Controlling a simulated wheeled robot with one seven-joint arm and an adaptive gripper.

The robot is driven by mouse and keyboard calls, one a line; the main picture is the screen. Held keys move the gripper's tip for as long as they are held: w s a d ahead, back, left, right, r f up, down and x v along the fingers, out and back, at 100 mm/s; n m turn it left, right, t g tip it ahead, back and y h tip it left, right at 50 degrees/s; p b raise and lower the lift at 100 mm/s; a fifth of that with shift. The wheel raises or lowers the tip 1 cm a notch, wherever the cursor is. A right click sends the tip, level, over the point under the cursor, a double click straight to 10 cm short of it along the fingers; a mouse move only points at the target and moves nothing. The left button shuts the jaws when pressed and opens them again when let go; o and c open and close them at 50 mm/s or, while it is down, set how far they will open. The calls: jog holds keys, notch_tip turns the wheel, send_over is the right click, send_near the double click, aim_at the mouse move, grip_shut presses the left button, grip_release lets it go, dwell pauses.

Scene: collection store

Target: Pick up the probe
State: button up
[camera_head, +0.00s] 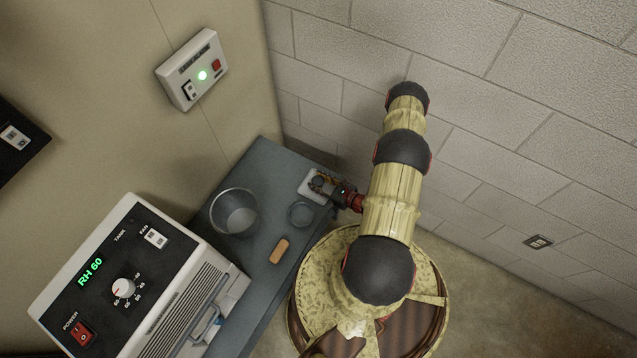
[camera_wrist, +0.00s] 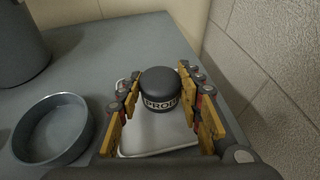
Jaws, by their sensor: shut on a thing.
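In the head view my gripper (camera_head: 327,187) reaches over the white cradle (camera_head: 308,191) at the bench's right end, and the dark probe top (camera_head: 318,181) is partly covered by the fingers.
The grey bench (camera_head: 262,165) also holds a metal bucket (camera_head: 234,212), a shallow round dish (camera_head: 301,214) and an orange-brown block (camera_head: 279,251). A dehumidifier (camera_head: 140,285) stands at the lower left. A block wall (camera_head: 480,110) rises close on the right.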

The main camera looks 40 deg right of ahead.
jog(key=s+d+r+p, duration=0.1)
jog(key=s+r+p, duration=0.3)
jog(key=s+r, duration=0.7)
jog(key=shift+s+r+p, duration=0.2)
jog(key=shift+s+p, duration=0.15)
jog(key=shift+s, duration=1.1)
